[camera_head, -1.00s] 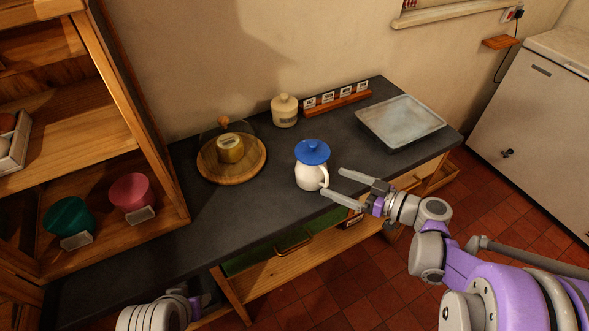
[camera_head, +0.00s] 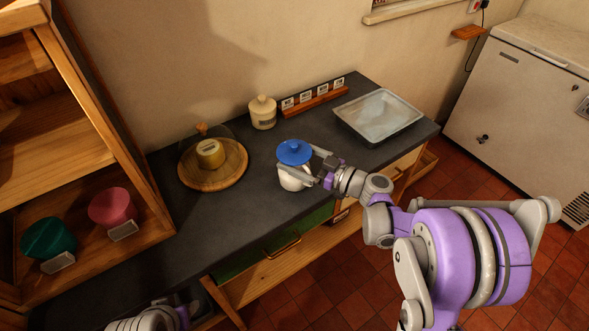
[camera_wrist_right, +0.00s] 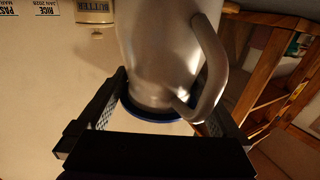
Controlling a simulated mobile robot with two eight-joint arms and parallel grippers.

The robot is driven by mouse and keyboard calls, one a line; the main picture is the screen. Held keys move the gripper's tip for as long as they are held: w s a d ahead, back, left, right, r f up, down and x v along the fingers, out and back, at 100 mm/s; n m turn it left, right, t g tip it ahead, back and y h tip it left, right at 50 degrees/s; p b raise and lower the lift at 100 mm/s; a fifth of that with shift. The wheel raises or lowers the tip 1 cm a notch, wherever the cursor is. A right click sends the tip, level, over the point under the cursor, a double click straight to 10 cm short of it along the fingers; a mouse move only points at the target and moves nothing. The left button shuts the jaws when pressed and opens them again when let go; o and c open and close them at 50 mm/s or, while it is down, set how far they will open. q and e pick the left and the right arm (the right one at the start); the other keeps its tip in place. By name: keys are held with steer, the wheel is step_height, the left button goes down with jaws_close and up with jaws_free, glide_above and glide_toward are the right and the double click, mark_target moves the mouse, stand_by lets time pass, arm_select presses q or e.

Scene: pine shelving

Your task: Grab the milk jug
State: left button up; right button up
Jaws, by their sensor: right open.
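My left gripper (camera_head: 178,304) is at the bottom edge, mostly cut off.
A round wooden board (camera_head: 228,174) with a glass cover stands left of the jug. A lidded crock (camera_head: 262,113), a label rack (camera_head: 313,97) and a grey tray (camera_head: 378,116) are behind and right. Pine shelving (camera_head: 105,130) rises at the left.

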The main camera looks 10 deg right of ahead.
steer(key=shift+w+a, duration=0.25)
jaws_close()
stand_by(0.3)
